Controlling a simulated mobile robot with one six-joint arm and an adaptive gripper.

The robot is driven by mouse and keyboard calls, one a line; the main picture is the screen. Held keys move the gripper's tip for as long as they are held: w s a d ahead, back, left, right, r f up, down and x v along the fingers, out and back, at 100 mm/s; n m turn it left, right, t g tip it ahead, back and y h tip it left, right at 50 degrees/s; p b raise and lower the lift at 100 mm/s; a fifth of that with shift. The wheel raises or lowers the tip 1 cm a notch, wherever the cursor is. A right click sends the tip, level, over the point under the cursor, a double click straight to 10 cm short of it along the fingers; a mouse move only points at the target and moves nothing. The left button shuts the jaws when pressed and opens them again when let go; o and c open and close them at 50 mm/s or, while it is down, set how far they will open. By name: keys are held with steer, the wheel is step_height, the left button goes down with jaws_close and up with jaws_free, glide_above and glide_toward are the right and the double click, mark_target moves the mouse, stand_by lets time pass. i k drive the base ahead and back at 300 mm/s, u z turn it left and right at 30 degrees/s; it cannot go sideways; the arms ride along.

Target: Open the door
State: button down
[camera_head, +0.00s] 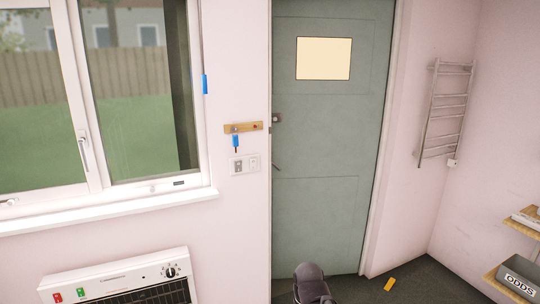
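The grey-green door (318,135) stands in the pink wall in the middle of the view and looks shut in its pale frame. A pale yellow rectangular panel (323,58) is in its upper half. A small metal lock (277,118) sits at its left edge, with a small dark lever-like handle (276,166) lower down on the same edge. A dark rounded part, probably of my arm, rises at the bottom edge in front of the door's foot. My gripper's fingers do not show.
A heater (120,285) and a window (100,95) are at left. A wooden key rack (243,127) and a switch plate (244,164) are beside the door. A towel rail (446,110) and shelves (515,282) are at right. A yellow object (389,284) lies on the dark floor.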

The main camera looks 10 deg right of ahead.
mark_target(330, 58)
steer(key=i, duration=0.85)
steer(key=z, duration=0.05)
